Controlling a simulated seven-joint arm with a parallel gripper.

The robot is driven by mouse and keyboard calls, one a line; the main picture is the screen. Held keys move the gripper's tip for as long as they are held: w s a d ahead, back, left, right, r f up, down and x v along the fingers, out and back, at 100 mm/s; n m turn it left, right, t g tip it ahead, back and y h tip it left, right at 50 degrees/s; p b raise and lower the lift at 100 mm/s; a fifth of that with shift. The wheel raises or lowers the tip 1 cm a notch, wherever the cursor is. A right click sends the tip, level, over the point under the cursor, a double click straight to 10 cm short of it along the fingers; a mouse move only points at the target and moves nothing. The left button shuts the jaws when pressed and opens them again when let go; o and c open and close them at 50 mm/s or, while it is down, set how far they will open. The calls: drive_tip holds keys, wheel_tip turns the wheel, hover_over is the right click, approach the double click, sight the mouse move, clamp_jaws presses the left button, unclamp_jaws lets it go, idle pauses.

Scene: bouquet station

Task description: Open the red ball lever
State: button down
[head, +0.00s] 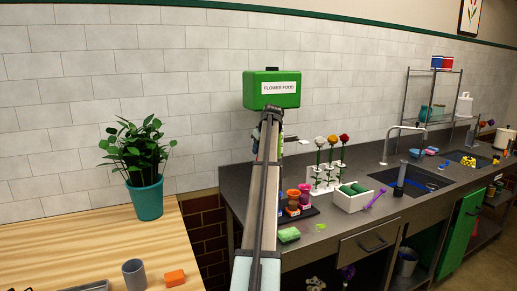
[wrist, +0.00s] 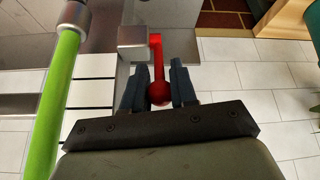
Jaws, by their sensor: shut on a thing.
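The red ball lever (wrist: 156,50) shows in the wrist view, a red arm ending in a round red ball (wrist: 159,94). Its far end meets a grey metal block (wrist: 133,38). My gripper (wrist: 159,82) is shut on the lever, with a dark finger on each side of the ball end. In the head view my arm reaches to just below the green dispenser (head: 271,89) labelled "FLOWER FOOD". There the lever and my fingertips are hidden or too small to make out.
A light green tube (wrist: 57,95) runs along the left of the wrist view. In the head view, a potted plant (head: 147,197) stands on the wooden table left of my arm. Flowers in a rack (head: 325,187) and a white box (head: 353,200) stand on the counter to the right.

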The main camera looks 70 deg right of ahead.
drive_tip(key=s+a+f+t+h, duration=0.1)
drive_tip(key=t+h, duration=0.1)
drive_tip(key=s+a+f+t+h, duration=0.1)
drive_tip(key=t+h, duration=0.1)
drive_tip(key=s+a+f+t+h, duration=0.1)
drive_tip(key=t, duration=0.1)
drive_tip(key=shift+a+f+h, duration=0.1)
drive_tip(key=shift+f+h, duration=0.05)
drive_tip(key=shift+h, duration=0.25)
drive_tip(key=shift+s+f+t+h, duration=0.2)
drive_tip(key=shift+f+t+h, duration=0.3)
drive_tip(key=shift+t+h, duration=0.25)
drive_tip(key=shift+a, duration=0.1)
drive_tip(key=c, duration=1)
unclamp_jaws()
drive_tip(key=v, duration=1.3)
drive_tip(key=shift+s+a, duration=0.2)
drive_tip(key=shift+s, duration=0.1)
